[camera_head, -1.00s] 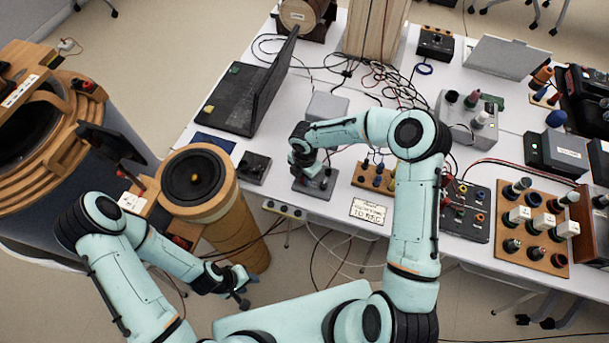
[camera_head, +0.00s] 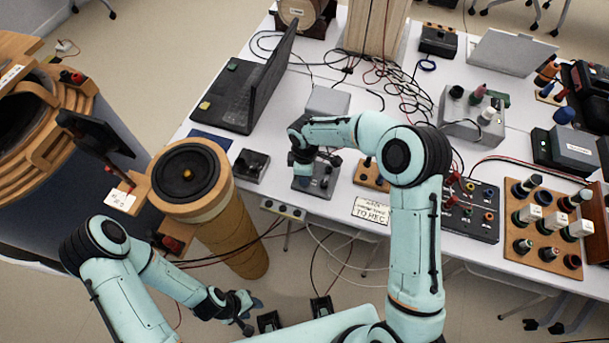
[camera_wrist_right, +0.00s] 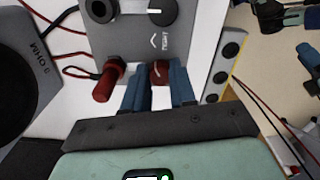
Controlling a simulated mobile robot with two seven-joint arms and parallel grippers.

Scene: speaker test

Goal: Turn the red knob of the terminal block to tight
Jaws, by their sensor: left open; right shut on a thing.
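The terminal block (camera_head: 318,184) is a small grey plate at the front edge of the white table. In the right wrist view its grey face (camera_wrist_right: 200,45) carries the word TIGHT and a black dial with a white line. The red knob (camera_wrist_right: 160,70) sits low on that face, partly hidden between the blue fingers of my right gripper (camera_wrist_right: 159,84), which is shut on it. In the head view my right gripper (camera_head: 302,165) is over the block and hides the knob. My left gripper (camera_head: 252,312) is open and empty, low in front of the table.
A red post (camera_wrist_right: 107,80) stands just left of the right gripper's fingers. A tall round speaker (camera_head: 188,175) stands between my left arm and the table.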

